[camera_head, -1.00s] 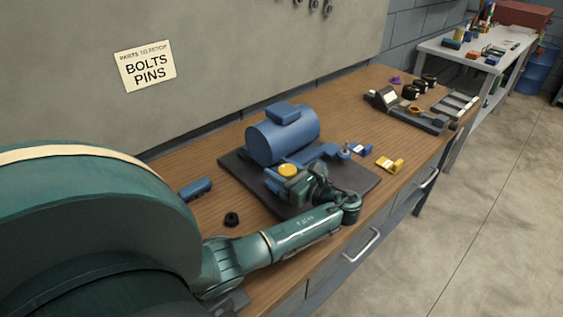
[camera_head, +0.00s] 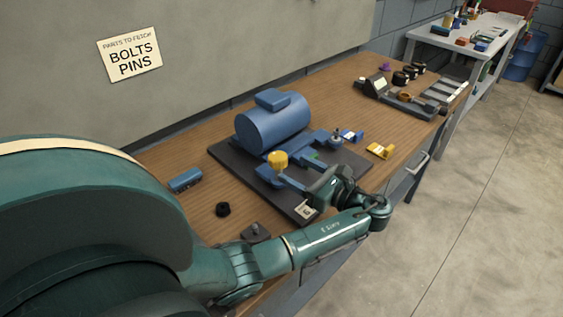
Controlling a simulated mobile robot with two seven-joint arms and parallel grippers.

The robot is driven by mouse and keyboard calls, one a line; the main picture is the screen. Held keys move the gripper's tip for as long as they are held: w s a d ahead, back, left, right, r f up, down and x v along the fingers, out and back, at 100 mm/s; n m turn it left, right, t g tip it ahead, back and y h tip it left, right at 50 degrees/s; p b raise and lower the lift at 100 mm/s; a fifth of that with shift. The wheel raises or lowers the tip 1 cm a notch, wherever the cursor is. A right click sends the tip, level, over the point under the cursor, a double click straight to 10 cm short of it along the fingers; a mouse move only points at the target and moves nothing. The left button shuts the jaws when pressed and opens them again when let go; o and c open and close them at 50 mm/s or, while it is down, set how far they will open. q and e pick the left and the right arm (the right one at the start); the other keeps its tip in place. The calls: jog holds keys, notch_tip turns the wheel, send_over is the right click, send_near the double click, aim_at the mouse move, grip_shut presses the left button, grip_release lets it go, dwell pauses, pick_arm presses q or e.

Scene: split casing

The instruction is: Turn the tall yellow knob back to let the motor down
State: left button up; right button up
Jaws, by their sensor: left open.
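The tall yellow knob (camera_head: 278,159) stands upright on a blue block at the front left of the dark base plate (camera_head: 232,164). The blue motor (camera_head: 272,124), a cylinder with a box on top, rests behind it on the plate. My left gripper (camera_head: 298,197) is open, just right of and in front of the knob, apart from it, with nothing seen between its fingers. Its hand and wrist hide the plate's front right part. My right gripper is not in view.
A blue cylinder (camera_head: 185,180), a black ring (camera_head: 223,209) and a dark block with a stud (camera_head: 256,231) lie at left. A tool tray (camera_head: 405,103) stands further right. Wood between is clear.

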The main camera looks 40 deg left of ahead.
pick_arm(q)
jog(key=shift+d, duration=2.25)
